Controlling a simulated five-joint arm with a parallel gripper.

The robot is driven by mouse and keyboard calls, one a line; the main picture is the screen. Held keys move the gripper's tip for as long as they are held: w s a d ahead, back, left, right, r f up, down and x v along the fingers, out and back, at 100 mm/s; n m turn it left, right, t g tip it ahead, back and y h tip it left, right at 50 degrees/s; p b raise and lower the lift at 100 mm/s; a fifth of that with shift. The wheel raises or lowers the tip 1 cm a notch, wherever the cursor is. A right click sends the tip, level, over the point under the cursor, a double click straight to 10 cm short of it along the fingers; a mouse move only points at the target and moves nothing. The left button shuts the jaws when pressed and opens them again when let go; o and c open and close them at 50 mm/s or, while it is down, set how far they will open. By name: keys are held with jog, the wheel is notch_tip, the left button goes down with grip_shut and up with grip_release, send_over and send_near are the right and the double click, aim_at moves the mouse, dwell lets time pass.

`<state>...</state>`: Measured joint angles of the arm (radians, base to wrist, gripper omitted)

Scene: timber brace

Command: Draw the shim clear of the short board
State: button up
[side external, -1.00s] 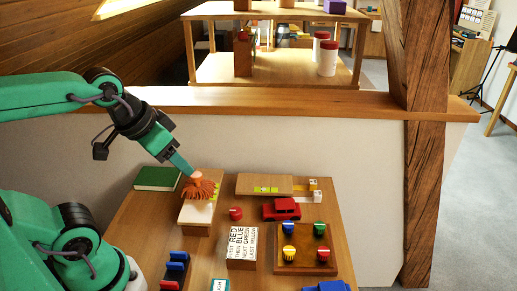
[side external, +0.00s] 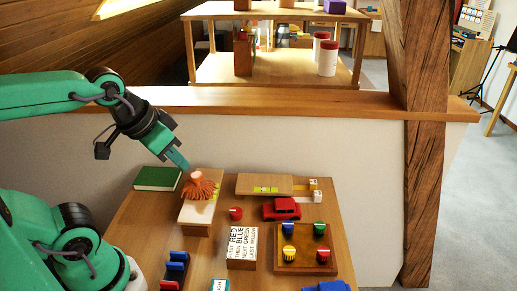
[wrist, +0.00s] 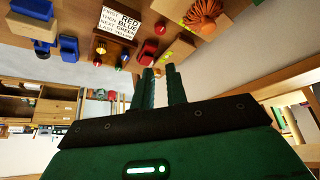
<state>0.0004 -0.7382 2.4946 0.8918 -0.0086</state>
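A flat wooden board (side external: 264,184) lies at the back of the table, with yellow-green marks on it. A yellow strip and a white strip with small pale blocks (side external: 316,195) stick out at its right end; I cannot tell which is the shim. Another board (side external: 197,211), with a pale top, lies to the left under an orange tasselled object (side external: 199,187). I cannot tell which board is the short one. My gripper (side external: 184,165) is just above and left of the orange object. In the wrist view my gripper (wrist: 160,75) has its fingers apart with nothing between them.
A red car (side external: 282,209) and a red knob (side external: 236,213) stand in front of the back board. A sign block (side external: 242,246) and a tray (side external: 305,266) with several coloured knobs are nearer. A green book (side external: 157,178) lies at the back left, beside the low wall.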

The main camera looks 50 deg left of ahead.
jog(key=shift+w, duration=0.4)
grip_shut()
jog(key=w+d+f+n+t, duration=0.1)
jog(key=w+f+n, duration=0.1)
jog(key=w, duration=0.6)
jog(key=w+d+f+n, duration=0.1)
jog(key=w+f+n, duration=0.1)
jog(key=w, duration=0.7)
jog(key=w+f+n, duration=0.1)
jog(key=w+f, duration=0.2)
jog(key=w, duration=0.1)
jog(key=w+d+f+n, duration=0.1)
jog(key=w+f, duration=0.3)
jog(key=w+f+n, duration=0.1)
jog(key=w+f, duration=0.2)
jog(key=w, duration=0.1)
jog(key=shift+d+f+t+h, duration=0.3)
jog(key=shift+f+t, duration=0.05)
jog(key=shift+t, duration=0.05)
jog(key=shift+w+f+n, duration=0.3)
jog(key=shift+f, duration=0.05)
jog(key=shift+w+f, duration=0.1)
jog(key=shift+f, duration=0.05)
send_near(308, 186)
jog(key=shift+x, duration=2.4)
jog(key=shift+a, duration=0.15)
jog(key=shift+w, duration=0.1)
